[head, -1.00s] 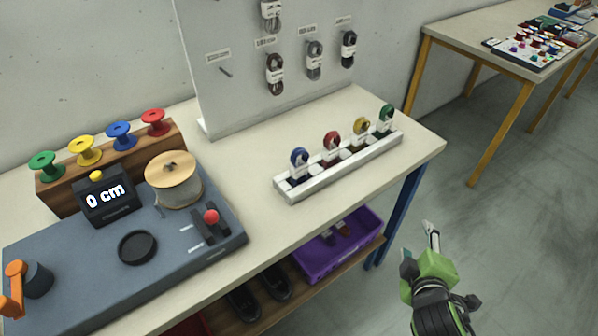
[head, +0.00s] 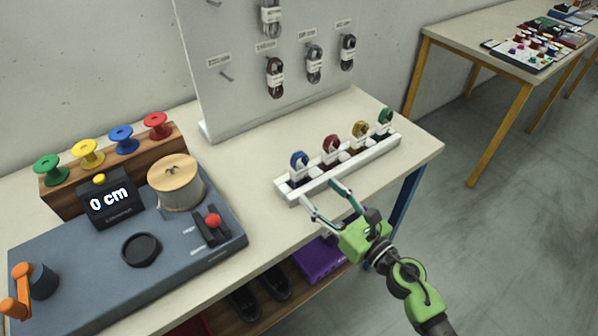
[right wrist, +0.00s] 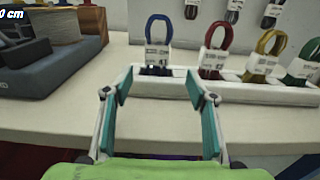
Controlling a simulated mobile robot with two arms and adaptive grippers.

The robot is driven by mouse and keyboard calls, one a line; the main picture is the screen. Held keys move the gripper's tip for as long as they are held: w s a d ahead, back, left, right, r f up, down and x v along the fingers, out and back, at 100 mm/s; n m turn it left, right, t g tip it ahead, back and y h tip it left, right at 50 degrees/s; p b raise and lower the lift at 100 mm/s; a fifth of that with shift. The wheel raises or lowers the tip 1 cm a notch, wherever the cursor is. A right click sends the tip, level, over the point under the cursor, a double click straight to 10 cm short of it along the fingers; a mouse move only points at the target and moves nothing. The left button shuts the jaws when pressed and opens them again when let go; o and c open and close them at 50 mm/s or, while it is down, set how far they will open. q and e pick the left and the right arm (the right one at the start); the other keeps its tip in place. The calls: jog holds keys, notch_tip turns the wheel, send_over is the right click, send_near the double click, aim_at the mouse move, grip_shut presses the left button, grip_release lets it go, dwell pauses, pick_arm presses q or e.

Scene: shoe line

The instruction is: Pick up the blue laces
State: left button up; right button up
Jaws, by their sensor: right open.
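The blue laces (head: 299,161) stand upright as a loop with a white paper band in the left end slot of a white rack (head: 350,171) on the table. In the right wrist view the blue laces (right wrist: 158,30) stand ahead, between the two fingers in the picture. My right gripper (head: 320,204) is open and empty at the table's front edge, just in front of the rack and apart from the laces. It also shows in the right wrist view (right wrist: 155,85). My left gripper is not in view.
Red laces (head: 332,149), yellow laces (head: 360,131) and green laces (head: 386,120) stand in the same rack, right of the blue ones. A pegboard (head: 240,75) with hanging laces stands behind. A measuring machine (head: 120,245) is at left. A purple bin (head: 318,260) is below.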

aim_at(302, 176)
jog(key=x, duration=0.3)
jog(key=shift+w+a, duration=0.15)
jog(key=x, duration=0.1)
jog(key=p+x, duration=0.1)
jog(key=x, duration=0.3)
jog(key=shift+s+a+r, duration=0.2)
jog(key=shift+s+r, duration=0.05)
jog(key=shift+r, duration=0.05)
jog(key=shift+w+a+f, duration=0.1)
jog(key=shift+w+a, duration=0.05)
jog(key=shift+w, duration=0.1)
jog(key=c, duration=1.1)
